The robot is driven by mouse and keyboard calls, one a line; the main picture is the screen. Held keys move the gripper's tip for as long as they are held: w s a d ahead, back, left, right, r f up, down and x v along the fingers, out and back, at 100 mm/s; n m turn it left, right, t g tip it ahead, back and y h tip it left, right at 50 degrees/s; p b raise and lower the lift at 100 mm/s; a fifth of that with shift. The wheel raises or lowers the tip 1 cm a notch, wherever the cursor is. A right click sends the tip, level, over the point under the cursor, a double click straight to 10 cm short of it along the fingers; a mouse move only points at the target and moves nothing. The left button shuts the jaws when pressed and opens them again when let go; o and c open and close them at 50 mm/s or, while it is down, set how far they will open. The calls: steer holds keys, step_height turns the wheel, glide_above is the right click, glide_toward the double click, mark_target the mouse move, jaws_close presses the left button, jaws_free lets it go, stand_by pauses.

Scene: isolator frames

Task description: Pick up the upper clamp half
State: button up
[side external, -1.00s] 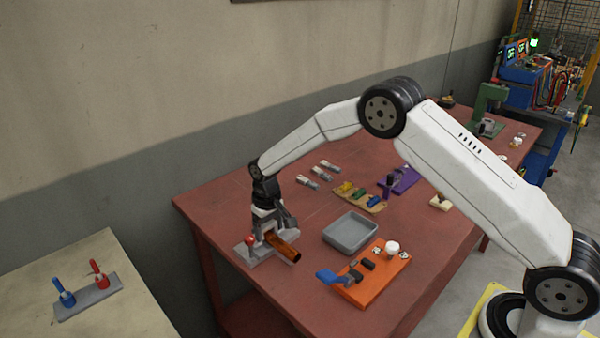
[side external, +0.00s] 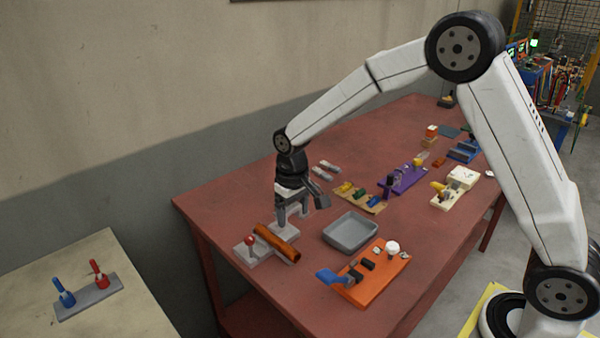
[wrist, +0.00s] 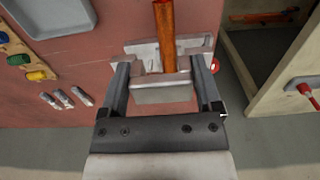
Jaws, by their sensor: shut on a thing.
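My gripper (side external: 292,217) is shut on the upper clamp half, a light grey block (wrist: 160,93) that sits between both fingers in the wrist view. In the side view the fingers and block are small and partly hide each other. The copper-brown pipe (side external: 277,243) lies in the light grey clamp base (side external: 256,258), with its top uncovered. The pipe also shows in the wrist view (wrist: 164,35), beyond the held block. The gripper is just behind and right of the pipe in the side view. I cannot tell the exact gap below the block.
A grey tray (side external: 350,247) and an orange fixture (side external: 372,283) stand right of the clamp base. A red knob (side external: 250,240) rises from the base's left end. Small grey-white parts (side external: 328,167), a tan board (side external: 360,207) and a purple fixture (side external: 403,180) lie farther back.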

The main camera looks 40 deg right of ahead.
steer(key=s+r, duration=0.2)
steer(key=s, duration=0.3)
steer(key=shift+s+d+r, duration=0.2)
steer(key=shift+s+r, duration=0.1)
steer(key=shift+s, duration=0.05)
steer(key=shift+d, duration=0.1)
stand_by(0.4)
steer(key=s+d+f, duration=0.1)
steer(key=s+d, duration=1.2)
steer(key=shift+d+f, duration=0.2)
steer(key=shift+d, duration=0.05)
